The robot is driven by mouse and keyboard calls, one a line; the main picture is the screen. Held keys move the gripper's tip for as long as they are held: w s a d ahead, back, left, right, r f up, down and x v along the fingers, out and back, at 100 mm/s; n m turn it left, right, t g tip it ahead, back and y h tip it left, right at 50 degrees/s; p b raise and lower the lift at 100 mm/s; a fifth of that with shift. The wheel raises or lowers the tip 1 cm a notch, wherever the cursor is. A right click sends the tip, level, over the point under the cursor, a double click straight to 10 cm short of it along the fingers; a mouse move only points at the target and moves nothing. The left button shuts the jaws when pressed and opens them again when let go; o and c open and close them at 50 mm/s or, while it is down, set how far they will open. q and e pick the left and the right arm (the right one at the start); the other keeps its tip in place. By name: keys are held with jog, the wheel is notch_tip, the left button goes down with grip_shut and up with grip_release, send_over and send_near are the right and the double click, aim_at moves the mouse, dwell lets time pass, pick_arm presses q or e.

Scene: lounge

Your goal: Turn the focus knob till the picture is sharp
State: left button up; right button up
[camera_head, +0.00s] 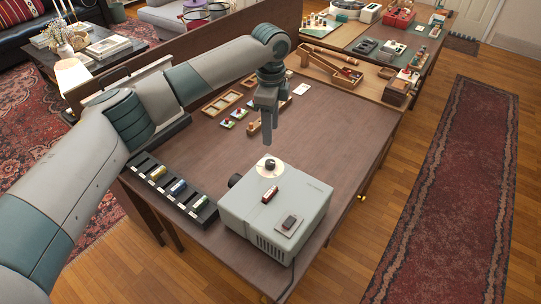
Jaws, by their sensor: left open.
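A pale grey projector-like box (247,222) stands at the near end of the dark wooden table. On its far edge is a round cream dial with a small dark knob (270,165), which looks like the focus knob. A dark round lens-like part (235,180) sticks out at its left. My left gripper (267,141) points down just above and beyond the knob, apart from it in the picture. It is open and empty, though the gap between its fingers is hard to see. I cannot make out a projected picture. My right gripper is not in view.
A black slotted tray (203,215) with small coloured cylinders lies left of the box. Wooden frames (222,103), small coloured pieces (240,114) and a white card (301,89) lie farther back. A wooden rack (330,66) stands at the table's far end. The table's right side is clear.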

aim_at(270, 162)
pick_arm(q)
notch_tip(270, 162, down, 11)
jog(key=p, duration=0.3)
jog(key=shift+f, duration=0.65)
jog(key=c, duration=1.1)
